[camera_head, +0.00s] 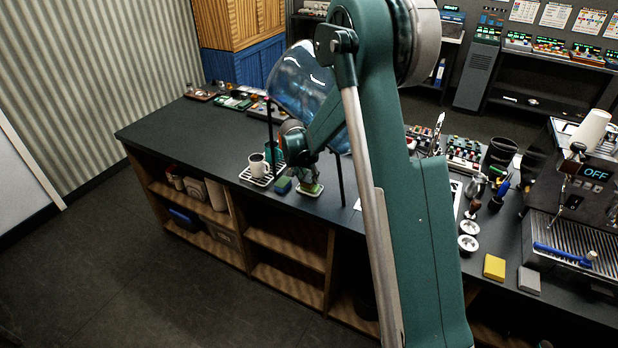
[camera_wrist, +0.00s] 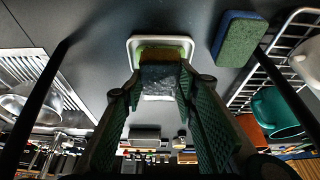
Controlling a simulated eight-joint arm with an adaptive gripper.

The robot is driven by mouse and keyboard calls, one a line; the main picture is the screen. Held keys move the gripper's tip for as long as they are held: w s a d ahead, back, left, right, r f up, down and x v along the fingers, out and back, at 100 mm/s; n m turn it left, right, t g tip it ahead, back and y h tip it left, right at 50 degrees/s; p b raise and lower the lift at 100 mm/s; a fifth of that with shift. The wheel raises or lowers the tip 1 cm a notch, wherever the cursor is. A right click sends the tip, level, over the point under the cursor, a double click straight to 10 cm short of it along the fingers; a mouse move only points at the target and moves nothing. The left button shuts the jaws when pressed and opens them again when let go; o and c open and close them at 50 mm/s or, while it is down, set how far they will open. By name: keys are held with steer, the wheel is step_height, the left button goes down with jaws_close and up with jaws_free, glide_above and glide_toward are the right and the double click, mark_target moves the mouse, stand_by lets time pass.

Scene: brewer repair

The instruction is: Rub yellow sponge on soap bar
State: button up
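My gripper (camera_wrist: 160,82) is shut on a small block with a yellow-brown edge and a dark grey rough face, which looks like the yellow sponge (camera_wrist: 162,73). The sponge is over the green soap bar (camera_wrist: 150,43), which lies in a white dish (camera_wrist: 131,48). The sponge hides part of the soap; it seems to touch it, but I cannot be sure. In the head view my gripper (camera_head: 305,177) points down over the dish (camera_head: 311,190) near the counter's front edge.
A blue-and-green sponge (camera_wrist: 240,40) lies beside the dish. A wire rack (camera_wrist: 262,82) with a white mug (camera_head: 257,165) and a teal cup (camera_wrist: 278,112) stands close by. Thin dark posts flank my gripper. A separate yellow block (camera_head: 494,267) lies near the espresso machine (camera_head: 585,190).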

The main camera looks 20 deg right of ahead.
steer(key=shift+f+b, duration=0.55)
steer(key=shift+b, duration=0.2)
stand_by(3.4)
steer(key=shift+r, duration=0.15)
